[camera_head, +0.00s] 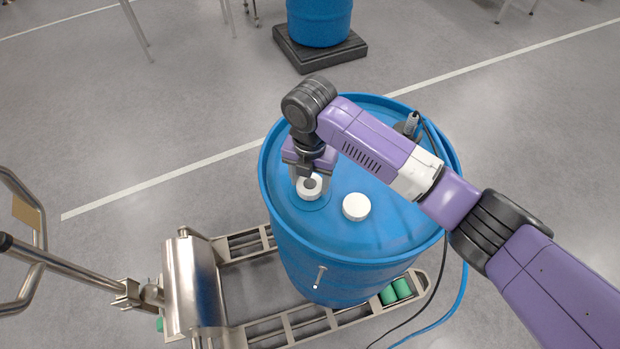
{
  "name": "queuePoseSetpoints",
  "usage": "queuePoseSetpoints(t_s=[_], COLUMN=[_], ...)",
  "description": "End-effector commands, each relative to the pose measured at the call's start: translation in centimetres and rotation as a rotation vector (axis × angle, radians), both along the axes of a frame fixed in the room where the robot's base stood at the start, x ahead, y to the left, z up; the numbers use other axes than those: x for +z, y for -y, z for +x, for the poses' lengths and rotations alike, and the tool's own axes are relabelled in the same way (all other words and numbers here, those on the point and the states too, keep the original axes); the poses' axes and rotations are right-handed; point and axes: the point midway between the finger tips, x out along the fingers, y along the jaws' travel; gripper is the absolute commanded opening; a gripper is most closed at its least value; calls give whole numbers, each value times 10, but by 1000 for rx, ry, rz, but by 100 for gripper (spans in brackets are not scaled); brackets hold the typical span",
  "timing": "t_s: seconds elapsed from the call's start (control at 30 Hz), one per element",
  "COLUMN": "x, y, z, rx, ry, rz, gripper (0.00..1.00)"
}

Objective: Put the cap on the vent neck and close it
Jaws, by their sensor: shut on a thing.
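A blue drum (350,243) stands upright with its lid facing up. My gripper (310,182) points down over the left part of the lid and is shut on a round white cap (309,193) with a dark grey centre. The cap is at or just above the lid, inside a faint ring on it. The vent neck is hidden under the cap and fingers, so I cannot tell whether the cap is seated or turned tight. A second round white cap or plug (356,206) is on the lid to the right, apart from my gripper.
A dark fitting (411,125) with a black cable is at the lid's back right; a blue hose (452,310) hangs down there. A metal pallet truck (195,285) surrounds the drum's base. Another blue drum (319,22) stands behind on a black pallet (320,55).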

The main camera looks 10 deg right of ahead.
Motion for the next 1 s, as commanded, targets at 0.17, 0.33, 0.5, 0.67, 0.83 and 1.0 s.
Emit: queuePoseSetpoints(t_s=[0.17, 0.33, 0.5, 0.67, 0.83, 1.0], x=[-2, -5, -5, -3, -3, -3], y=[0, 0, 0, -1, -1, -1], z=[0, 0, 0, -1, 0, 0], rx=[0, 0, -3, -63, -167, -268], ry=[0, 0, 1, 0, 0, 0], rz=[0, 0, 0, 1, 2, 2], gripper=[15, 15, 15, 15, 15, 15])
